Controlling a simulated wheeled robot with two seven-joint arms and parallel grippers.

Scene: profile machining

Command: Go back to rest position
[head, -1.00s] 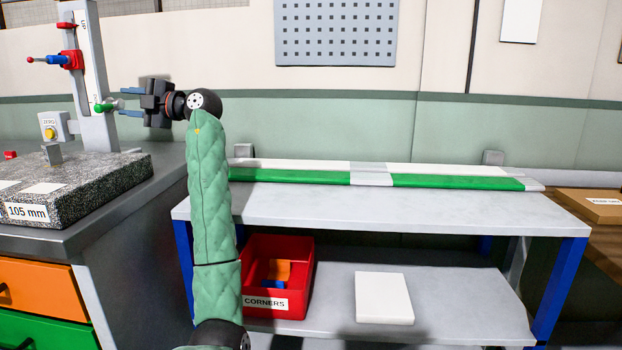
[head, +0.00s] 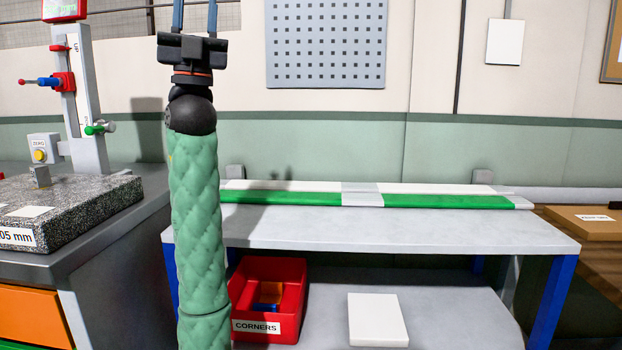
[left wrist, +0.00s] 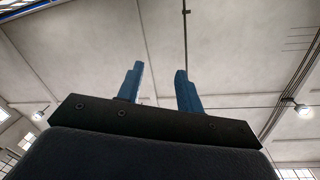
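My left gripper (head: 195,15) is raised high at the upper left of the head view, with its arm upright below it. Its two blue fingers point up and the tips are cut off by the top edge. In the left wrist view the gripper (left wrist: 160,85) shows its two fingers apart with nothing between them, against the ceiling. It is clear of the bench and the gauge. My right gripper is in neither view.
A height gauge (head: 88,110) stands on a granite block (head: 90,205) at the left. A grey bench (head: 400,231) carries a green and white profile (head: 290,198). Its lower shelf holds a red CORNERS bin (head: 293,300) and a white block (head: 377,320). A brown box (head: 585,228) is at the right.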

